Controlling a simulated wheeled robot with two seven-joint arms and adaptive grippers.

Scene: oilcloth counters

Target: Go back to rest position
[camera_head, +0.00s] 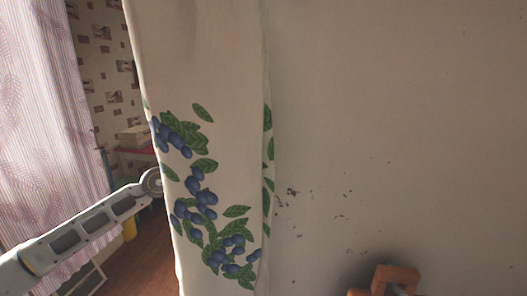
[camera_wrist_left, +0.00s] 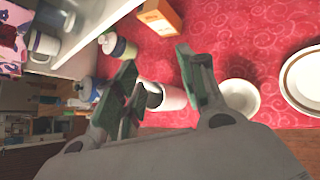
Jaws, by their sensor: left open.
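My left arm (camera_head: 85,232) comes in from the left in the head view, and its far end goes out of sight at the edge of a hanging cloth. In the left wrist view my left gripper (camera_wrist_left: 156,60) is open, its two fingers spread apart above a red patterned surface (camera_wrist_left: 225,50). A white cylindrical container (camera_wrist_left: 172,97) with a dark opening shows between and beyond the fingers, and I cannot tell how far away it is. Nothing is seen held. My right gripper is in neither view.
The cream cloth with blueberries (camera_head: 215,60) and a pale wall (camera_head: 400,100) fill most of the head view. An orange-brown piece (camera_head: 398,274) shows low right. The wrist view shows a white bowl (camera_wrist_left: 240,97), a plate (camera_wrist_left: 308,80), an orange box (camera_wrist_left: 160,17) and a shelf mug (camera_wrist_left: 44,46).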

